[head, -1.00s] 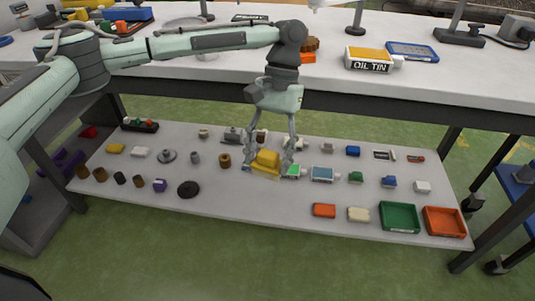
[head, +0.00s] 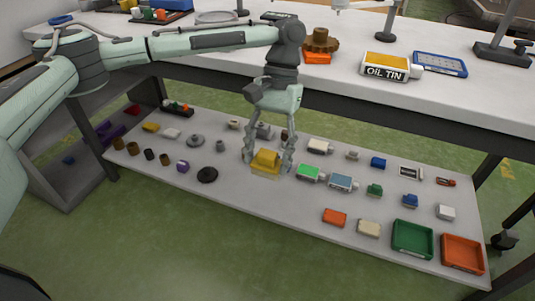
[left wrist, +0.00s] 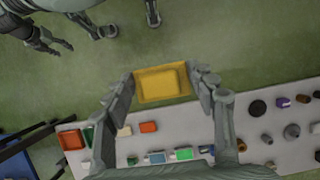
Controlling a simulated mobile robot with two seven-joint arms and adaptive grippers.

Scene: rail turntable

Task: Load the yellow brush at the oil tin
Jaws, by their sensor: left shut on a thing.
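The lower shelf (head: 270,210) holds many small parts, including a green tray (head: 412,240) and an orange tray (head: 462,254). The upper table's dark front edge (head: 350,110) lies between the shelf and the oil tin. A brown gear (head: 320,41) and a blue tray (head: 440,64) flank the tin.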

